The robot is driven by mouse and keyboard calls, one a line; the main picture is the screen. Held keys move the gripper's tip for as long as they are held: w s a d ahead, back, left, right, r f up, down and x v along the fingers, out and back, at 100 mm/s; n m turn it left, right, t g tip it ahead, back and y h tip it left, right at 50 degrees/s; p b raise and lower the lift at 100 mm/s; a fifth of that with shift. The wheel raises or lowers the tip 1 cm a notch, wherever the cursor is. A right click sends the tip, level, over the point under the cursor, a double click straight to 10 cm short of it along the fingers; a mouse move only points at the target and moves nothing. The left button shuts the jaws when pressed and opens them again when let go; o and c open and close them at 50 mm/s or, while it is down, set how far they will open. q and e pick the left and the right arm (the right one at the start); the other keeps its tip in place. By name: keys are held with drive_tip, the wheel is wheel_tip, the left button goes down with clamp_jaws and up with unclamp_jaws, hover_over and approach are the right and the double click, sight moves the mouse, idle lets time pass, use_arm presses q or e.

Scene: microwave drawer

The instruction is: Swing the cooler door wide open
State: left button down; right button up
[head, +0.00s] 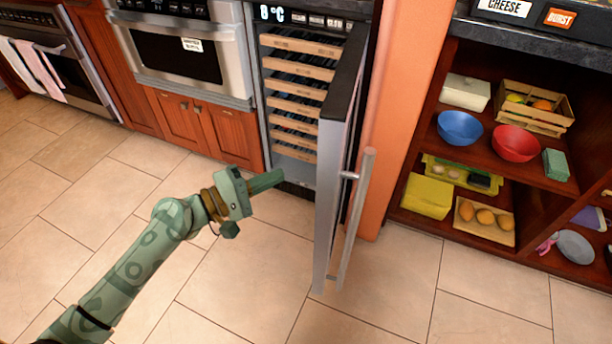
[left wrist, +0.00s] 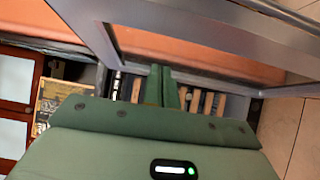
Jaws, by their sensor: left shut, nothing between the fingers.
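The cooler (head: 289,170) stands under a lit temperature display, with several wooden-fronted racks inside. Its door (head: 334,165) is swung well out from the front, and the racks are exposed. A long vertical bar handle (head: 357,215) is on the door's right, outer side. My left gripper (head: 279,178) is shut and empty, in front of the opening, left of the door's inner side. In the left wrist view its shut fingers (left wrist: 166,86) point toward the racks, with the door frame (left wrist: 215,30) across the top. I cannot tell whether the fingers touch the door. My right gripper is not in view.
An orange wall panel (head: 400,110) is right of the cooler, behind the door. Shelves (head: 480,165) with bowls and food stand farther right. An oven (head: 185,50) and wooden cabinets (head: 200,125) are at left. The tiled floor in front is clear.

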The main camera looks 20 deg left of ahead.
sight(321, 183)
use_arm(q)
drive_tip(key=w+d, duration=0.3)
drive_tip(key=d, duration=0.3)
drive_tip(key=shift+d, duration=0.15)
